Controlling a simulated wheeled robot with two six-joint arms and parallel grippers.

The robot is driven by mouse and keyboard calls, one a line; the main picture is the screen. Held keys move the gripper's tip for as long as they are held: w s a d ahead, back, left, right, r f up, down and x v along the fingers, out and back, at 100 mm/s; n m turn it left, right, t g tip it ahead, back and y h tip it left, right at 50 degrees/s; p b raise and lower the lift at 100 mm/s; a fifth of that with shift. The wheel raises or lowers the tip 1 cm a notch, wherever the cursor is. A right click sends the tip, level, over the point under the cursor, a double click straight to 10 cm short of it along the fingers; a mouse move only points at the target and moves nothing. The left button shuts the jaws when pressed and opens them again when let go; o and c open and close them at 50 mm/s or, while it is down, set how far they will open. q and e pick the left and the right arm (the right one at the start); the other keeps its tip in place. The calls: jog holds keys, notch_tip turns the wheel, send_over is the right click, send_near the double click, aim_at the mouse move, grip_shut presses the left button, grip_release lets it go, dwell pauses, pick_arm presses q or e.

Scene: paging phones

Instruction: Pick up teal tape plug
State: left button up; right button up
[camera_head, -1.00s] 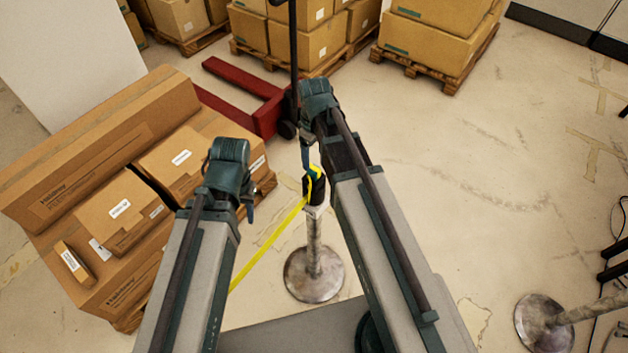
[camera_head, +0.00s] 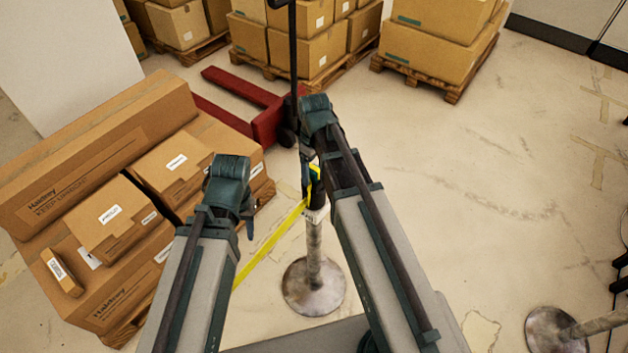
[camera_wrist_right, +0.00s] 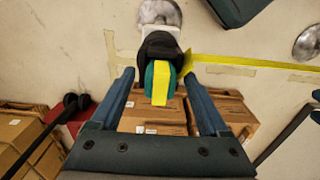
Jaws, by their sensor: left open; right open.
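The teal tape plug (camera_wrist_right: 152,78) shows in the right wrist view with a yellow stripe over it, at the black head (camera_wrist_right: 160,46) of a stanchion post. My right gripper (camera_wrist_right: 160,80) is open, with one finger on each side of the plug; whether they touch it I cannot tell. In the head view the right gripper (camera_head: 306,175) is at the top of the post (camera_head: 313,250) and partly hides the plug. My left gripper (camera_head: 248,222) hangs to the left of the post, apart from it; its fingers are mostly hidden.
Yellow tape (camera_head: 268,243) runs from the post head down to the lower left. Boxes (camera_head: 110,215) on a pallet stand at the left, a red pallet jack (camera_head: 262,115) behind. A second post base (camera_head: 552,330) lies at the lower right. The floor on the right is mostly clear.

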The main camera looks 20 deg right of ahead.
grip_shut()
dwell(0.4)
pick_arm(q)
jog(key=shift+r, duration=0.1)
pick_arm(e)
jog(key=shift+r, duration=0.15)
